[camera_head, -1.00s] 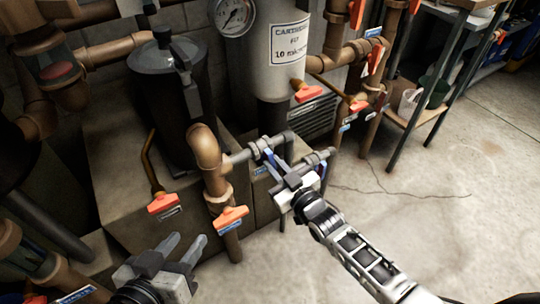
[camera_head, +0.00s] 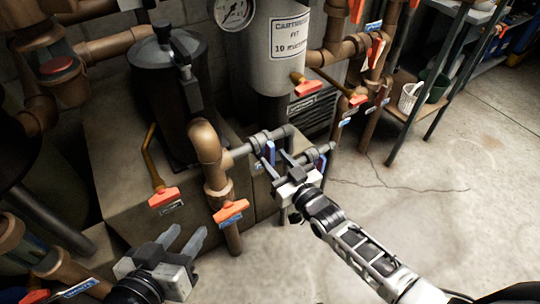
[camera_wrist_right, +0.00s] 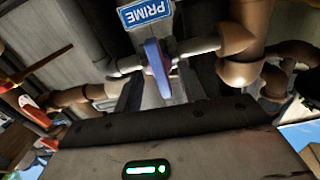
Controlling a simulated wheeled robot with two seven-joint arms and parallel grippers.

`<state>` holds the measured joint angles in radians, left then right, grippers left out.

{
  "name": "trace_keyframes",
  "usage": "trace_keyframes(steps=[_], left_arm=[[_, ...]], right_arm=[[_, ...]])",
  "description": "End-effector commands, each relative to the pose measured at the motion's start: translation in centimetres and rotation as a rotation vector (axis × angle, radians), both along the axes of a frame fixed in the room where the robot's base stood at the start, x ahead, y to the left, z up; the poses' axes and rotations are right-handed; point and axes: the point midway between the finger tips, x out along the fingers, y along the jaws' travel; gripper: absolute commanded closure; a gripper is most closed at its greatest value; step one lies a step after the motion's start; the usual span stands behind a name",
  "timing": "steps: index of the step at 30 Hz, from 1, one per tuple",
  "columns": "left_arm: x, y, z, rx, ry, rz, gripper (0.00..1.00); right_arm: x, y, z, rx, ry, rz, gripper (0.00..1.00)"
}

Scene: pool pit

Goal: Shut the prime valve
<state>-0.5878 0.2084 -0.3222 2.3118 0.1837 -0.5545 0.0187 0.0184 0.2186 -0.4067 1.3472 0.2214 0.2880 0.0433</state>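The prime valve's blue lever (camera_head: 269,153) sits on a grey horizontal pipe right of the brown vertical pipe. In the right wrist view the blue lever (camera_wrist_right: 156,68) lies across the pipe, below the blue PRIME label (camera_wrist_right: 145,12). My right gripper (camera_head: 277,162) is at the lever, its fingers apart; the wrist view shows the lever between or just beyond them. I cannot tell whether they touch it. My left gripper (camera_head: 184,238) is open and empty at the lower left, away from the valve.
Orange-handled valves (camera_head: 231,211), (camera_head: 164,197) and (camera_head: 308,88) surround the spot. A black lidded canister (camera_head: 168,95) and a grey cartridge filter housing (camera_head: 280,75) stand behind. A shelf (camera_head: 408,110) is at the right. The concrete floor at right is clear.

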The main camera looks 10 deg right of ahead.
Motion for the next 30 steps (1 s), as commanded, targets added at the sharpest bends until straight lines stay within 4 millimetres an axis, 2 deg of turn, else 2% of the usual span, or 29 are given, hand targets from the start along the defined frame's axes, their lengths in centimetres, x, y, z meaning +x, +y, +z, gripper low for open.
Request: trace_keyframes(steps=[3, 13, 30], left_arm=[[0.0, 0.0, 1.4, 0.000, 0.000, 0.000, 0.60], [0.0, 0.0, 3.2, 0.000, 0.000, 0.000, 0.60], [0.0, 0.0, 3.2, 0.000, -0.001, 0.001, 0.60]], right_arm=[[-1.7, -0.6, 0.3, -0.002, 0.005, 0.000, 0.60], [-5.5, -2.0, 0.2, -0.002, 0.002, 0.000, 0.60], [-6.0, -2.2, 0.1, -0.003, 0.000, 0.000, 0.60]])
